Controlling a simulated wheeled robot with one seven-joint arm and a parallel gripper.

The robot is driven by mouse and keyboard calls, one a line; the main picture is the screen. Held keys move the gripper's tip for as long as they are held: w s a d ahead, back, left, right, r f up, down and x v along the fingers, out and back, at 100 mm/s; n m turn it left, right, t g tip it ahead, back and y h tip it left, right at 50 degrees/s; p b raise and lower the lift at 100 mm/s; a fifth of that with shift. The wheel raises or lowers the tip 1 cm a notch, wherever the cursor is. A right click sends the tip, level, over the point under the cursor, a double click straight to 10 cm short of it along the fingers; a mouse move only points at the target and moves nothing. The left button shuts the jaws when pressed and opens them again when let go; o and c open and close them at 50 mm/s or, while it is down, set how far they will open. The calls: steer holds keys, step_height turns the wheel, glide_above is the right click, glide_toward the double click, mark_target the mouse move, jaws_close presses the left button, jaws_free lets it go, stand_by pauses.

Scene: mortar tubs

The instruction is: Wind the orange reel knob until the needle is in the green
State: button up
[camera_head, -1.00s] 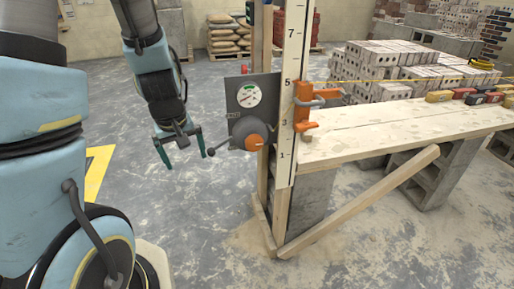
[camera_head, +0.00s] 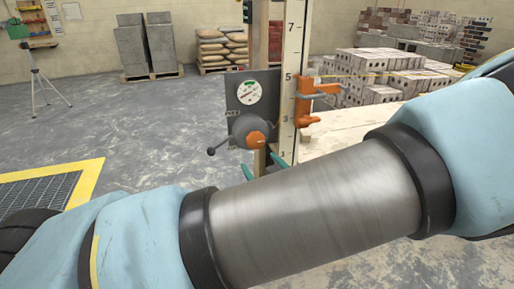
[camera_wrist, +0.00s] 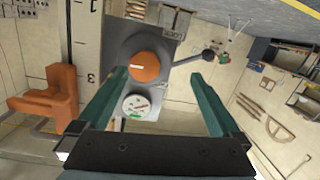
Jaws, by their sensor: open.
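The orange reel knob (camera_head: 256,140) sits on a round grey reel (camera_head: 243,126) on a dark panel. A crank with a black ball (camera_head: 211,151) sticks out left. Above is a white gauge (camera_head: 249,92) with a green band at its top; its needle is too small to read. My gripper (camera_head: 263,167) shows only its teal fingertips just below the knob, the rest hidden behind my arm. In the wrist view my gripper (camera_wrist: 158,75) is open and empty, and the knob (camera_wrist: 146,67) appears between its fingertips, apart from both. The gauge (camera_wrist: 136,105) shows there too.
A numbered white staff (camera_head: 290,80) stands right of the panel, with an orange clamp (camera_head: 312,92) on it. A wooden bench top (camera_head: 340,133) extends right, partly behind my arm. Brick stacks (camera_head: 385,72) stand behind.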

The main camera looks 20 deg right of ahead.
mark_target(256, 142)
steer(key=shift+t+h, duration=0.5)
steer(key=shift+t, duration=0.1)
steer(key=w+d, duration=0.1)
steer(key=w, duration=0.2)
steer(key=w+d+r+p, duration=0.1)
steer(key=w, duration=0.2)
steer(key=w+d, duration=0.1)
steer(key=w, duration=0.1)
steer(key=shift+w+r+p, duration=0.15)
steer(key=shift+w+p, duration=0.15)
steer(key=shift+w, duration=0.1)
steer(key=shift+a, duration=0.1)
steer(key=c, duration=1.3)
